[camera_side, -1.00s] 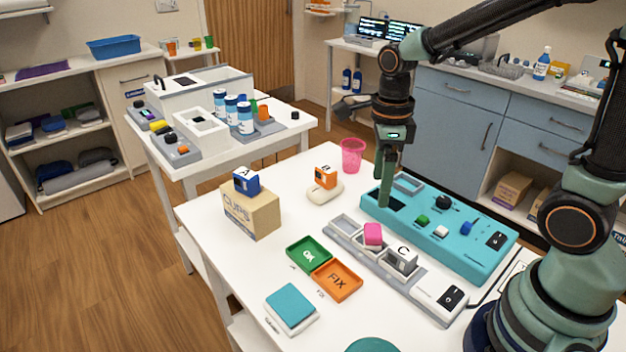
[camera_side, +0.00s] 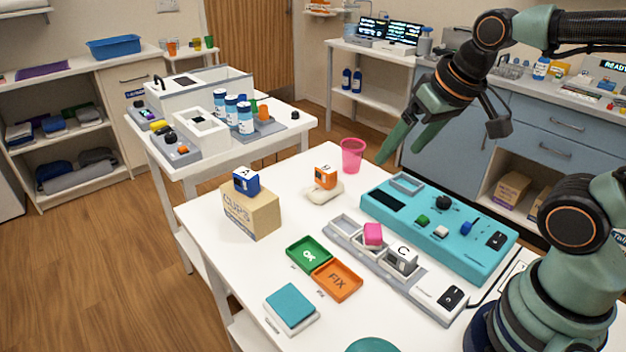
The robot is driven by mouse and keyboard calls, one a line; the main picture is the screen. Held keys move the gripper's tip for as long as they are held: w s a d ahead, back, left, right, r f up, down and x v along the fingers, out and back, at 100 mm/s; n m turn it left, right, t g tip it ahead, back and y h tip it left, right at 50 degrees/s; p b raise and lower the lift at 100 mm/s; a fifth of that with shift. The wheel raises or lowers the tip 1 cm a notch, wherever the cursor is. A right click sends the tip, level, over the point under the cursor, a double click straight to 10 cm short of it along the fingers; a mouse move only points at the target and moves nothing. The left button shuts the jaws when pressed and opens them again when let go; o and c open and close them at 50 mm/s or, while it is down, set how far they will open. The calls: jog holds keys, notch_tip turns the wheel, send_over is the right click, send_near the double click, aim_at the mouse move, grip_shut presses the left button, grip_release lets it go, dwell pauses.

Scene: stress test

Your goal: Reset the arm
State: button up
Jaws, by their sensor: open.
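My gripper (camera_side: 396,158) is in the air above the back edge of the white table (camera_side: 228,274), to the right of the pink cup (camera_side: 352,155). Its green fingers are apart with nothing between them, and they point down and left. The turquoise panel (camera_side: 470,262) lies below it on the table, with a dark screen, knobs and buttons. My gripper appears clear of the panel and the cup.
A cups box (camera_side: 250,212) carries blue block A (camera_side: 246,180). Orange block B (camera_side: 325,177) sits on a pale rounded piece. A grey rack (camera_side: 343,232) holds a pink block (camera_side: 373,234) and block C (camera_side: 402,259). Green (camera_side: 308,267) and orange (camera_side: 352,292) trays lie in front.

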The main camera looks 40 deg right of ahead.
jog(key=shift+s+r+n, duration=0.15)
jog(key=shift+r+n, duration=0.05)
jog(key=shift+n, duration=0.7)
